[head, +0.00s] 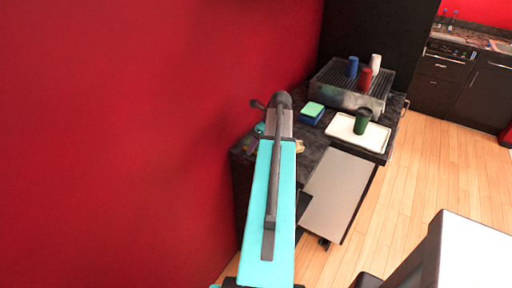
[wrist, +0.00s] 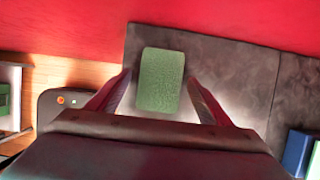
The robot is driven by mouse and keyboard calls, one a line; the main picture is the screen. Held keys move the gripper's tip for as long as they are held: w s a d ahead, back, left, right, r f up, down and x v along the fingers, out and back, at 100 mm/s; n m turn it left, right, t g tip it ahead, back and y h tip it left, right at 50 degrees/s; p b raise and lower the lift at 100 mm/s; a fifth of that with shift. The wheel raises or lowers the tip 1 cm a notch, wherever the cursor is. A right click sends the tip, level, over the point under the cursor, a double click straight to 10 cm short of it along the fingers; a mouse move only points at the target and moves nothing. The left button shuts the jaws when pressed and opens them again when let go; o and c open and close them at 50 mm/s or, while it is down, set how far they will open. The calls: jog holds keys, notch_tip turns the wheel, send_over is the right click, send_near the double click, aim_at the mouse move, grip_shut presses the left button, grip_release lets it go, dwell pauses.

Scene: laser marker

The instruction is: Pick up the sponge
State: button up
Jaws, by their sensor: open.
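The sponge (wrist: 161,82) is a green rounded block over the dark counter in the wrist view. My gripper (wrist: 158,79) is open, with one finger to each side of the sponge. Small gaps show between the fingers and its sides. The near end of the sponge meets the gripper body in the picture, so its lower part may be hidden. In the head view my arm covers the spot where my gripper is, and I cannot make out the sponge there.
The dark counter (wrist: 235,75) runs along a red wall (wrist: 225,22). A green-topped blue block (head: 312,114) stands right of my arm. Beyond are a white tray (head: 342,129) with a dark green cup (head: 362,121) and a metal rack (head: 345,97) with several cups.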

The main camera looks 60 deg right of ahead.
jog(key=shift+f, duration=0.25)
dwell(0.5)
jog(key=shift+c, duration=0.2)
jog(key=c, duration=1.1)
